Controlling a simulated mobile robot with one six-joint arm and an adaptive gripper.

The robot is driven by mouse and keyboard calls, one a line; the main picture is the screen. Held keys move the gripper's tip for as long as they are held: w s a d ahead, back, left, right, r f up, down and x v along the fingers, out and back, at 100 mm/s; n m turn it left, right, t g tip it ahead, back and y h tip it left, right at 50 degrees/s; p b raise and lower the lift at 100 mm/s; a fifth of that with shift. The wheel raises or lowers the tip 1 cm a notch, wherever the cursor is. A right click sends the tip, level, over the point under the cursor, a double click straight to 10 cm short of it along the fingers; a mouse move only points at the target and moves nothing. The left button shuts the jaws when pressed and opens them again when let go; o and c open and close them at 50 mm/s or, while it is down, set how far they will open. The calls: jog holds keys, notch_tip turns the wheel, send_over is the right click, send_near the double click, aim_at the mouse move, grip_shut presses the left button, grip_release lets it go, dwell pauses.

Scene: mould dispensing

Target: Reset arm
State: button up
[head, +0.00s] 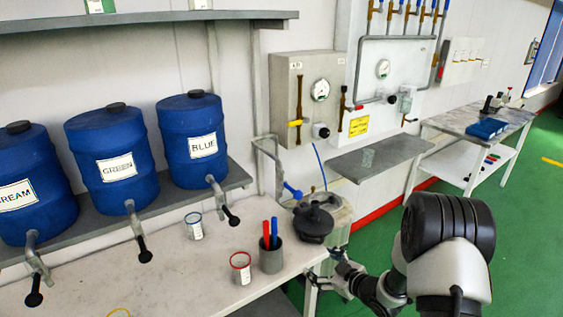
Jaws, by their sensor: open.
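My arm comes in from the lower right of the head view. My gripper (318,281) is at the right front edge of the white bench (200,277), just right of a grey holder. It is open, and I see nothing between its fingers. The fingertips are small and partly hard to make out against the bench edge.
The grey holder (271,258) with a red and a blue stick stands close to my gripper. A red-rimmed cup (240,268) and a blue-rimmed cup (194,226) stand on the bench. A dark-lidded pot (314,222) is behind. Blue barrels (110,158) with taps line the shelf.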

jog(key=s+d+r+m+g+h, duration=0.1)
jog(key=s+d+r+m+h, duration=0.25)
jog(key=r, duration=0.65)
jog(key=s+d+r+m+g+h, duration=0.15)
jog(key=s+d+r+h, duration=0.3)
jog(key=r, duration=0.65)
jog(key=s+a+r+m+g, duration=0.1)
jog(key=s+a, duration=0.1)
jog(key=s, duration=0.8)
jog(key=s+a+r+m+g+y, duration=0.1)
jog(key=s+a+r+m, duration=0.1)
jog(key=s, duration=0.8)
jog(key=s+a+r+m+g, duration=0.1)
jog(key=s+a+g, duration=0.1)
jog(key=s, duration=0.8)
jog(key=shift+s+a+r+m, duration=0.15)
jog(key=shift+a+r+m, duration=0.1)
jog(key=shift+m, duration=0.15)
jog(key=shift+c, duration=0.4)
